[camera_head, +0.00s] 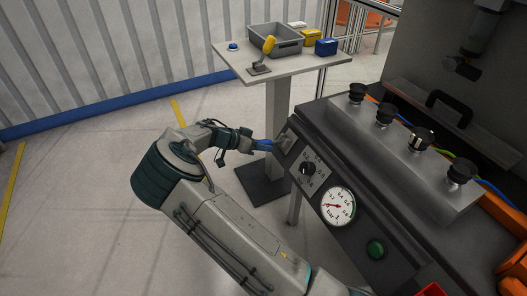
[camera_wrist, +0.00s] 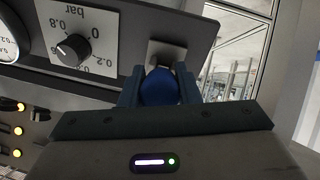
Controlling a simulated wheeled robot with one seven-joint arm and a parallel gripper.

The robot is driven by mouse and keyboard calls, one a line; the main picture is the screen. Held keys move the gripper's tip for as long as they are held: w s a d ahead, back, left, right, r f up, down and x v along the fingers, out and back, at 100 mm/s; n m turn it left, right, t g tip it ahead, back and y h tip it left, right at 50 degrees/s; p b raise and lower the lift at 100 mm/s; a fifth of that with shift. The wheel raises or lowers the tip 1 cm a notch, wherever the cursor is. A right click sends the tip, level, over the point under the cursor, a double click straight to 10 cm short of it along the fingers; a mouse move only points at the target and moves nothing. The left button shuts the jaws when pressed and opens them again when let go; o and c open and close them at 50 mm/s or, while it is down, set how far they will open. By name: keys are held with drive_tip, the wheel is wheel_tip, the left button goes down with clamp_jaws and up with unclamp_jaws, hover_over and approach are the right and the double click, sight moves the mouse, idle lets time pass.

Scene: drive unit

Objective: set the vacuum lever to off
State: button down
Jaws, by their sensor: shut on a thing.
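My gripper (camera_head: 264,145) is at the left end of the drive unit's sloped front panel (camera_head: 318,187). In the wrist view its two fingers (camera_wrist: 160,78) are closed around a rounded blue knob (camera_wrist: 160,90), which I take to be the vacuum lever's handle. A grey metal bracket (camera_wrist: 166,52) on the dark panel sits right behind the knob. Any on or off marking cannot be read.
Beside the lever is a black rotary dial (camera_head: 307,168), then a pressure gauge (camera_head: 338,207) and a green button (camera_head: 376,249). Several black knobs stand on the block (camera_head: 400,140) above.

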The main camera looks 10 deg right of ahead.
wheel_tip(320, 180, down, 2)
drive_tip(key=shift+t+h+b, duration=0.3)
drive_tip(key=shift+h+b, duration=0.5)
drive_tip(key=shift+b, duration=0.45)
drive_tip(key=shift+f+h+b, duration=0.1)
drive_tip(key=shift+h+b, duration=0.2)
drive_tip(key=shift+b, duration=0.1)
drive_tip(key=shift+s, duration=0.1)
drive_tip(key=c, duration=1.1)
unclamp_jaws()
drive_tip(key=v, duration=1.4)
drive_tip(key=shift+f, duration=0.25)
drive_tip(key=shift+d, duration=0.1)
